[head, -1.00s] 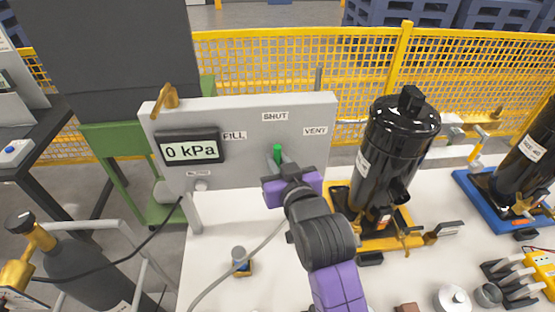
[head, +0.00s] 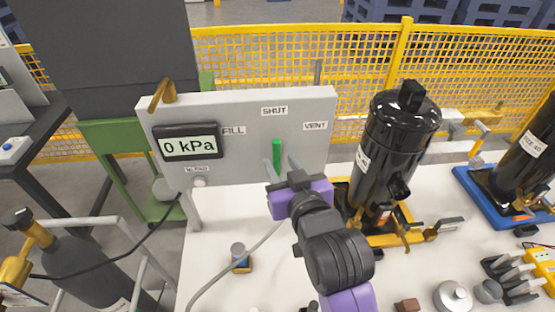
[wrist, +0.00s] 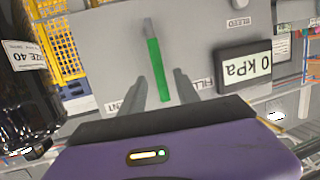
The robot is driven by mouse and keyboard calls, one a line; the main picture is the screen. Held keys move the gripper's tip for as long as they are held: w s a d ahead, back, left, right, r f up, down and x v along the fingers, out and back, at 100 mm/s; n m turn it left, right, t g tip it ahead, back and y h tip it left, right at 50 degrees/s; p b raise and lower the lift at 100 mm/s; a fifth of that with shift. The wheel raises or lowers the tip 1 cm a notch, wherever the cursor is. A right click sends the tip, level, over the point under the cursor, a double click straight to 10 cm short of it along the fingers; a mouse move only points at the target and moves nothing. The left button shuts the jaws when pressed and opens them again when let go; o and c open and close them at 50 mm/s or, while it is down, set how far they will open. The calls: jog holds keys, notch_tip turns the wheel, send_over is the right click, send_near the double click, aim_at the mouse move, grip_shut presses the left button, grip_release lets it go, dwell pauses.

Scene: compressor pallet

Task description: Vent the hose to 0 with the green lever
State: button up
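The green lever (head: 277,152) stands upright on the grey panel (head: 235,105), below the SHUT label (head: 275,111). The FILL label (head: 234,131) is to its left and the VENT label (head: 316,125) to its right. The display (head: 189,145) reads 0 kPa. My gripper (head: 281,168) is open in front of the lever. In the wrist view, which shows the panel upside down, the green lever (wrist: 158,70) lies in the gap between the parted fingers (wrist: 160,90). Neither finger appears to press on it.
A brass handle (head: 161,94) sits on the panel's top left corner. A black compressor (head: 398,135) stands just right of my arm. A grey hose (head: 237,263) runs across the white tabletop. A yellow mesh fence (head: 340,80) is behind.

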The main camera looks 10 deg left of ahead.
jog(key=v, duration=0.3)
jog(key=shift+s+d, duration=0.1)
jog(key=shift+s, duration=0.1)
jog(key=shift+r, duration=0.1)
notch_tip(320, 180, up, 5)
jog(key=d+t, duration=0.1)
jog(key=t, duration=0.1)
jog(key=s+d+f+m+h, duration=0.1)
jog(key=s+d+f+h, duration=0.1)
jog(key=s+d+f, duration=0.3)
jog(key=s+d+f+m+h, duration=0.2)
jog(key=s+d+f, duration=0.2)
jog(key=s+d, duration=0.7)
jog(key=s+d+f+m+g+h, duration=0.1)
jog(key=s+d+f, duration=0.4)
jog(key=s, duration=1.6)
jog(key=d+m+h, duration=0.1)
jog(key=d+h, duration=0.1)
jog(key=d, duration=0.1)
jog(key=shift+s+d+f, duration=0.25)
jog(key=shift+f, duration=0.1)
